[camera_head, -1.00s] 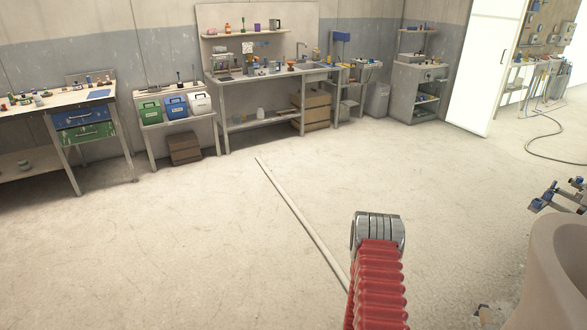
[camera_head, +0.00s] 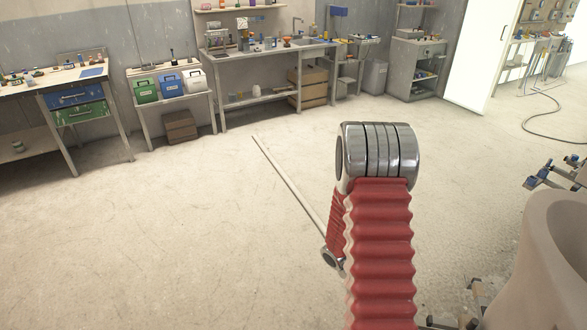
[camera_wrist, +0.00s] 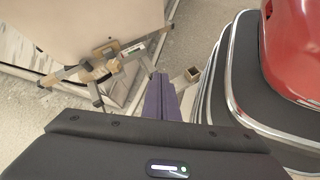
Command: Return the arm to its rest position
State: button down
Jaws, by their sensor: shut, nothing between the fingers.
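My arm, with red ribbed sleeves and a silver joint, rises at the lower middle of the head view. A second red section hangs behind it on the left, ending in a metal ring near the floor. My gripper (camera_wrist: 161,98) shows in the wrist view as two purple fingers, closed together and empty. It points down past a metal frame (camera_wrist: 104,62) with wooden-looking blocks. I cannot make out the gripper in the head view.
A large beige vessel (camera_head: 556,262) stands close on the right. A pale pole (camera_head: 285,178) lies on the open floor ahead. Along the back are a workbench with drawers (camera_head: 80,108), a table with coloured containers (camera_head: 172,86) and a sink bench (camera_head: 270,58).

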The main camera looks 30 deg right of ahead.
jog(key=w+a+r+m+t+y, duration=0.1)
jog(key=w+a+r+m+t, duration=0.1)
jog(key=w+a+r+t, duration=0.45)
jog(key=w+a+r+m+t+y, duration=0.1)
jog(key=w+a+r+t+y, duration=0.15)
jog(key=a+r, duration=0.8)
jog(key=a+r+t, duration=0.3)
jog(key=a+r, duration=0.2)
jog(key=r, duration=0.2)
jog(key=a+r+n+t, duration=0.1)
jog(key=a+r+t, duration=0.2)
jog(key=a+r, duration=0.2)
notch_tip(320, 180, up, 4)
jog(key=shift+s+a+f, duration=0.2)
jog(key=shift+s+a, duration=0.1)
jog(key=shift+s, duration=0.15)
jog(key=shift+y, duration=0.25)
jog(key=shift+d, duration=0.1)
